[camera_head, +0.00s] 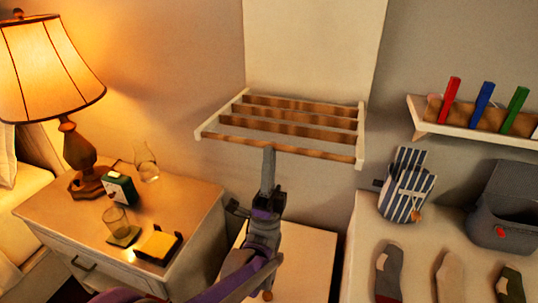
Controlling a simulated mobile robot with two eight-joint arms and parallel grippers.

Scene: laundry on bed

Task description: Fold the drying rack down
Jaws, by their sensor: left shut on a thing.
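The drying rack (315,133) is a white frame with several brown wooden bars, standing out from a tall pale wall panel (310,45). Its frame looks roughly level, sloping slightly. My left gripper (269,153) reaches up from below and is shut on the rack's front bar (225,138), left of its middle. The fingertips are small and partly hidden at the bar. My right gripper is not in view.
A nightstand (195,215) on the left holds a lit lamp (75,150), a clock (120,187), glasses and a yellow pad. A wall shelf (420,113) is at right. Below it, a pale surface (365,255) holds a striped bag (405,190), a grey bin (500,220) and socks.

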